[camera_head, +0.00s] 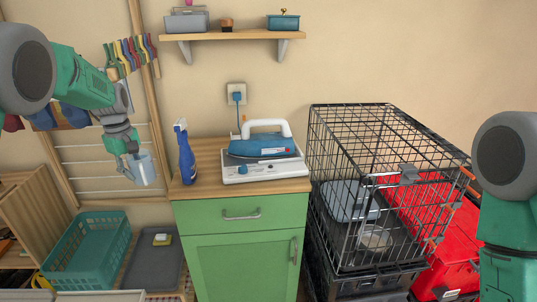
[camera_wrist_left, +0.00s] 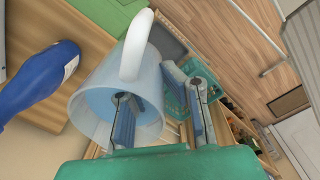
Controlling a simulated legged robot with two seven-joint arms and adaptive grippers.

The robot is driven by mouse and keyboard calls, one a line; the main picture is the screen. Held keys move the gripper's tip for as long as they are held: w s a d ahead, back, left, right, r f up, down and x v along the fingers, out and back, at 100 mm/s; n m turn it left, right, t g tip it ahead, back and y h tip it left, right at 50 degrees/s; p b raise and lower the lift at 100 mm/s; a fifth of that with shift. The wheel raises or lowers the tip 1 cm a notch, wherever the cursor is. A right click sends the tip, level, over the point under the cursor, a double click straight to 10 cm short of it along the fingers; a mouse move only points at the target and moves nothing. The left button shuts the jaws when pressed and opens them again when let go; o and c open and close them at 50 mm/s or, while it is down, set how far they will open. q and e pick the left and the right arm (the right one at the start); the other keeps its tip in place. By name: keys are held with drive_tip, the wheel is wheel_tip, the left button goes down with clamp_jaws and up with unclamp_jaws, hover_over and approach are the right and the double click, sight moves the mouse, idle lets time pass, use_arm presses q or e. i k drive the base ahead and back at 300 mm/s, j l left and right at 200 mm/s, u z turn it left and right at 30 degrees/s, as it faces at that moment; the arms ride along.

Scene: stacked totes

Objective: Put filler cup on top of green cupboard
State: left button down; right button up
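The filler cup, a translucent pale blue cup (camera_head: 145,170) with a white handle, hangs in the air left of the green cupboard. The exact contact is partly hidden. The green cupboard (camera_head: 245,258) stands in the middle with a wooden top. My right gripper is out of view; only part of my right arm shows at the right edge.
A blue spray bottle (camera_head: 185,155) stands at the top's left side. A blue and white iron (camera_head: 262,145) rests on a white base (camera_head: 265,170) at the right. A black wire crate (camera_head: 345,245) adjoins on the right; a teal basket (camera_head: 85,255) stands lower left.

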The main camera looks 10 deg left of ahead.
sight(199, 154)
drive_tip(key=i+z, duration=0.1)
drive_tip(key=z, duration=0.15)
drive_tip(key=i+j+z, duration=0.1)
drive_tip(key=z, duration=0.15)
drive_tip(key=i+u, duration=0.45)
drive_tip(key=i, duration=0.35)
